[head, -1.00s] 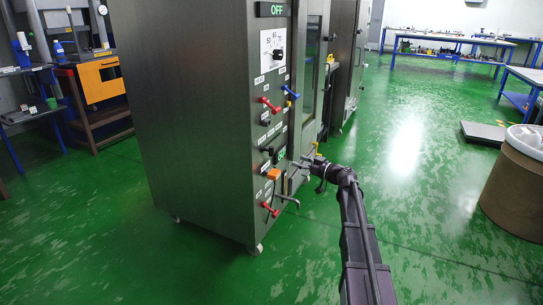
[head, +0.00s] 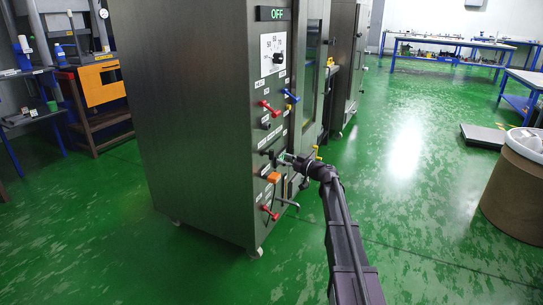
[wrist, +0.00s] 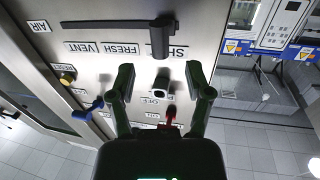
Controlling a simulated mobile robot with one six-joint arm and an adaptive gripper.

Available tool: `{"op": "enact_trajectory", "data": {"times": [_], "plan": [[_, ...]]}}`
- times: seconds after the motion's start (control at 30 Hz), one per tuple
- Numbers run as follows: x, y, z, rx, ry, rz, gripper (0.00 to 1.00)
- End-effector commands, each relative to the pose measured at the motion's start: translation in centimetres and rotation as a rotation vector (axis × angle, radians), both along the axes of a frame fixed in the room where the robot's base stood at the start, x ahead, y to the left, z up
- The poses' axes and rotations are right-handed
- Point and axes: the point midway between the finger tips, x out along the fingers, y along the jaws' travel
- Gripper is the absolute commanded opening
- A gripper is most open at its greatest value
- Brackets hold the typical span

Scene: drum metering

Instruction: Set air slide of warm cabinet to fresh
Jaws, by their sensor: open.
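The warm cabinet (head: 195,120) is a tall dark metal case with controls on its narrow front panel. In the wrist view, the air slide is a dark horizontal slot (wrist: 105,24) with a black handle (wrist: 162,36) at its right end. The handle stands by the partly covered SHUT label (wrist: 180,52), to the right of the FRESH label (wrist: 120,48) and the VENT label (wrist: 84,47). My gripper (wrist: 161,72) is open and empty, with its fingertips just below the handle in that view. In the head view, my gripper (head: 284,159) is close to the panel.
An orange block (head: 273,177) and a lower red lever (head: 269,212) project from the panel.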

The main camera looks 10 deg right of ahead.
Motion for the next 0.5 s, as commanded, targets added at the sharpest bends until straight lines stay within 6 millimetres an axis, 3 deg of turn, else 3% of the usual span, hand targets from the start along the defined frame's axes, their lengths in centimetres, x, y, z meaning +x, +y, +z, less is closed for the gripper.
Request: {"op": "enact_trajectory", "data": {"times": [0.2, 0.5], "plan": [[2.7, 2.3, 0.0, 0.000, 0.000, 0.001, 0.65], [4.6, 4.2, 0.0, 0.000, 0.000, 0.000, 0.65]]}}
